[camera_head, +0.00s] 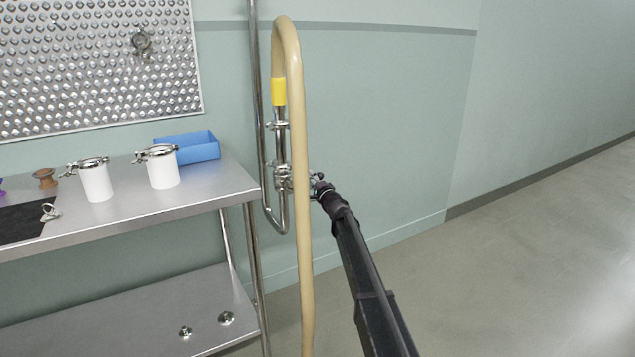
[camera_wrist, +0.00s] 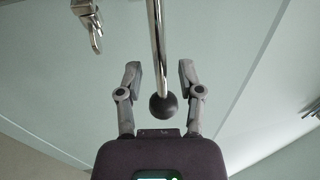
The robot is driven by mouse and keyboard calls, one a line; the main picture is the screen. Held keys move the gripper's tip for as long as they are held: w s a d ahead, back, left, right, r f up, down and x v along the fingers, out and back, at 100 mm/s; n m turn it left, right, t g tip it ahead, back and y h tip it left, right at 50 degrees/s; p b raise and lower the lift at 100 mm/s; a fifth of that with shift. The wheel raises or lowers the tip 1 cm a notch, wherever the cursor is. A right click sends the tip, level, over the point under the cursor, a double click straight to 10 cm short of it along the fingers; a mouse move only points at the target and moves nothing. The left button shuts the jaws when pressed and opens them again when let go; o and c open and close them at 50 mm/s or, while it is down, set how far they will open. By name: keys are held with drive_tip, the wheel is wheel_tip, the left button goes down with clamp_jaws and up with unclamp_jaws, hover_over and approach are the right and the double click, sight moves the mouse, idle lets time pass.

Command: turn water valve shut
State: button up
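The water valve (camera_head: 283,177) sits on a steel pipe on the wall, partly behind a beige hose. In the wrist view its handle shows as a thin chrome rod (camera_wrist: 156,45) ending in a black ball knob (camera_wrist: 163,106). My gripper (camera_wrist: 160,75) is open, with one finger on each side of the rod and knob. Gaps show between both fingers and the handle. In the head view my gripper (camera_head: 317,184) is just right of the hose at valve height; its fingers are small and partly hidden there.
The beige hose (camera_head: 295,110) with a yellow band (camera_head: 279,91) hangs just left of my arm. A steel table (camera_head: 215,190) at left holds two white canisters (camera_head: 96,181) (camera_head: 162,168) and a blue bin (camera_head: 200,147). A metal fitting (camera_wrist: 88,22) shows at the wrist view's upper left. Floor to the right is clear.

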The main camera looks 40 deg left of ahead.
drive_tip(key=shift+w+d, duration=0.1)
drive_tip(key=shift+w, duration=0.1)
drive_tip(key=shift+w, duration=0.15)
drive_tip(key=shift+d, duration=0.1)
